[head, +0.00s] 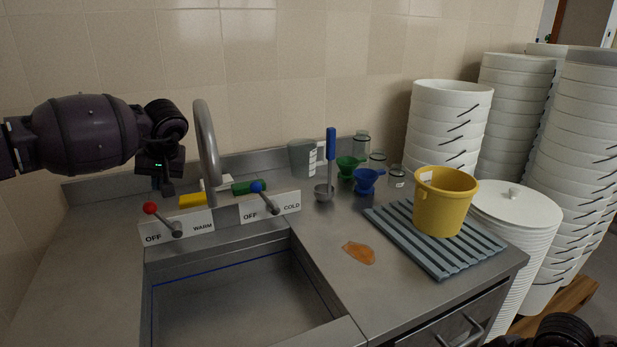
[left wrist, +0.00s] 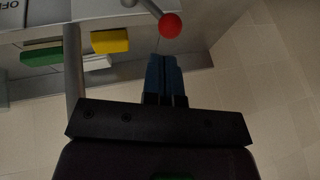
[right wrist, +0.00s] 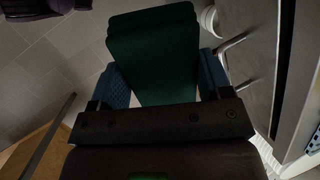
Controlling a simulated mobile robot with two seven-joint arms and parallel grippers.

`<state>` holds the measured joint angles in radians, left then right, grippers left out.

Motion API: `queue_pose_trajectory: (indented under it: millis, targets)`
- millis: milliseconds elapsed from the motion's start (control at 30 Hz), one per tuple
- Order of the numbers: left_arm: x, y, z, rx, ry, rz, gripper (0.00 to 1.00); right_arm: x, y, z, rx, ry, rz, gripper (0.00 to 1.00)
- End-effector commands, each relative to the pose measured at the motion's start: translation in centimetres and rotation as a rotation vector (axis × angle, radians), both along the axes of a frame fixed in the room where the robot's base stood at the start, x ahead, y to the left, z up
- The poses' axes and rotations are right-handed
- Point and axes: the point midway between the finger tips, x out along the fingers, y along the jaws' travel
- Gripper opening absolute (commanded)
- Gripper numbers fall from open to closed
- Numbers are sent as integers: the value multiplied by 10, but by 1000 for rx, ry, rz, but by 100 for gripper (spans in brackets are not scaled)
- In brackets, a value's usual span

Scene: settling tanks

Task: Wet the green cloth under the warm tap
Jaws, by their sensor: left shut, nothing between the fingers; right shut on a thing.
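The warm tap lever has a red knob (head: 150,208) and points to the left, beside a plate reading OFF and WARM (head: 178,228). The grey spout (head: 207,140) arches above the sink (head: 235,300); no water shows. My left gripper (head: 166,188) is shut and empty, behind and above the red knob. In the left wrist view its fingers (left wrist: 165,75) are together, close to the red knob (left wrist: 170,25). In the right wrist view my right gripper (right wrist: 160,80) is shut on the green cloth (right wrist: 155,55), which looks folded in layers. The cloth is not visible in the head view.
A cold lever with a blue knob (head: 257,187) sits right of the spout. Yellow (head: 192,200) and green (head: 245,188) blocks lie behind the taps. A ladle (head: 325,190), funnels and a yellow bucket (head: 445,205) on a ribbed mat (head: 400,232) stand right of the sink.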

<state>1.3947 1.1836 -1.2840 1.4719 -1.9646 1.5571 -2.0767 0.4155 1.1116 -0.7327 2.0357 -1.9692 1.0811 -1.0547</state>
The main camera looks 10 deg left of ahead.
Motion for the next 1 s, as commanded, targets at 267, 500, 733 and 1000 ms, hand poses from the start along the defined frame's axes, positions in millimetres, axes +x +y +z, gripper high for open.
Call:
queue_pose_trajectory:
  millis: [267, 500, 733, 1000]
  targets:
    - [8, 18, -39, 1, 2, 2, 0, -1, 0, -8, 0, 8, 0, 53]
    - [11, 24, -51, 1, 0, 0, 0, -1, 0, -10, 0, 9, 0, 53]
    - [12, 24, -51, 0, 0, 0, 0, -1, 0, -9, 0, 9, 0, 53]
    - [7, 33, -54, 0, -2, 1, 0, 0, 0, -1, 0, 1, 0, 53]
